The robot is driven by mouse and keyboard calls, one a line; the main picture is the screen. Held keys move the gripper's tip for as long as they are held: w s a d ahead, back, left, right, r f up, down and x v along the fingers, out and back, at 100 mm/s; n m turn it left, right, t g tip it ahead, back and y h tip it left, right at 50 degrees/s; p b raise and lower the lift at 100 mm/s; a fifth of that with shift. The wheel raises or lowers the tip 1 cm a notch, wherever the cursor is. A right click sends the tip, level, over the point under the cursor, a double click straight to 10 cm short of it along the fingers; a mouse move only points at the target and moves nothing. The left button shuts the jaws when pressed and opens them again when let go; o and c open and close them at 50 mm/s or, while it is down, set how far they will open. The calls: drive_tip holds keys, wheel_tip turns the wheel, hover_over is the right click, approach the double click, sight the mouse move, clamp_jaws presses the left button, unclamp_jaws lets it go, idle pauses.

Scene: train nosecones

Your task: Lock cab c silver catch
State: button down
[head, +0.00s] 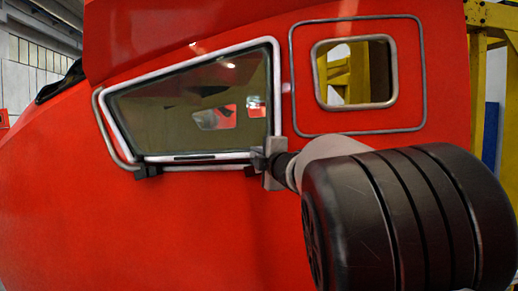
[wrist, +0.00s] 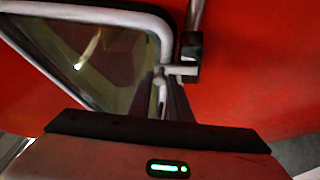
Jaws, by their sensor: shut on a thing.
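The red cab (head: 230,220) fills the head view, with a silver-framed side window (head: 190,105) in its wall. The silver catch (wrist: 182,70) is at the lower right corner of the window frame, beside a dark bracket (wrist: 193,52). My gripper (head: 272,165) is at that corner in the head view and hides part of the catch. In the wrist view the narrow fingers of my gripper (wrist: 170,100) are shut on the catch. Whether the catch is seated in its bracket cannot be told.
A black fitting (head: 147,172) sits under the window's lower left corner. A smaller square opening (head: 356,73) with a rounded frame is to the right, above my arm. Yellow scaffolding (head: 480,85) stands behind the cab on the right.

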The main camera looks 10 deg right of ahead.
drive_tip(key=shift+a+r+n, duration=0.15)
drive_tip(key=shift+n, duration=0.15)
drive_tip(key=c, duration=1.6)
unclamp_jaws()
drive_tip(key=b+v, duration=0.2)
drive_tip(key=v, duration=1.5)
drive_tip(key=shift+s+r, duration=0.1)
drive_tip(key=shift+s, duration=0.05)
drive_tip(key=shift+d, duration=0.3)
